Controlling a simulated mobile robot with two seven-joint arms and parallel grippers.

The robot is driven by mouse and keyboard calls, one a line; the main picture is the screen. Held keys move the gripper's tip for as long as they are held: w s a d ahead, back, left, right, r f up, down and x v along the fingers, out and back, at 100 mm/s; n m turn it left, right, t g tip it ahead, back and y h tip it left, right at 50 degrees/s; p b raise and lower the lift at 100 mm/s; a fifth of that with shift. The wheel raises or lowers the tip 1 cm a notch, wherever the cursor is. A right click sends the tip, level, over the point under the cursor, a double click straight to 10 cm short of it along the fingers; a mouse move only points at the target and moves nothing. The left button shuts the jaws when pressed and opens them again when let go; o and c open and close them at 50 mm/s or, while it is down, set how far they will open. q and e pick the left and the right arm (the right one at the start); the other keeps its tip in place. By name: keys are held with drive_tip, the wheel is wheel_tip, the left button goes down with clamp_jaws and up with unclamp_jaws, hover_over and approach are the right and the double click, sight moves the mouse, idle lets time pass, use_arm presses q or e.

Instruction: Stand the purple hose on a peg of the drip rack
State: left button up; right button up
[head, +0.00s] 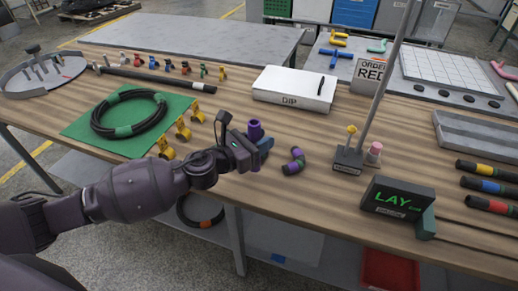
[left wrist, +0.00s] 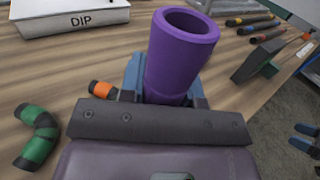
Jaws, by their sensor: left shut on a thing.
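The purple hose (head: 255,130) is a short, hollow tube held upright in my left gripper (head: 250,148), above the wooden table. In the left wrist view the purple hose (left wrist: 181,48) has its open end up, and the blue fingers are shut on its lower part, hiding it. A round grey tray with upright pegs (head: 42,76), which looks like the drip rack, stands at the far left table end, well away from the gripper. At the right edge of the left wrist view, two blue fingertips apart (left wrist: 304,138) look like my right gripper, empty.
A green mat (head: 75,128) with a coiled black hose (head: 97,127) and yellow clips lies left of the gripper. A white DIP box (head: 294,96) stands behind. A short bent piece (head: 293,161), a post stand (head: 348,160) and a LAY display (head: 398,200) are to the right.

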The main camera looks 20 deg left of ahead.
use_arm(q)
drive_tip(key=shift+r+n+t+y+p, duration=1.15)
drive_tip(key=shift+r+p, duration=1.1)
drive_tip(key=shift+r, duration=6.9)
use_arm(e)
drive_tip(key=r, duration=0.4)
drive_tip(key=shift+s+d, duration=0.3)
drive_tip(key=shift+s, duration=0.1)
use_arm(q)
drive_tip(key=s+a+f+n+y, duration=0.4)
drive_tip(key=s+f+y, duration=0.4)
drive_tip(key=s+f, duration=0.2)
wheel_tip(320, 180, down, 3)
drive_tip(key=shift+s+a+r+n+t, duration=0.1)
drive_tip(key=shift+s+a+n+t, duration=0.3)
drive_tip(key=shift+a, duration=0.2)
use_arm(e)
drive_tip(key=shift+w, duration=0.1)
drive_tip(key=shift+c, duration=0.4)
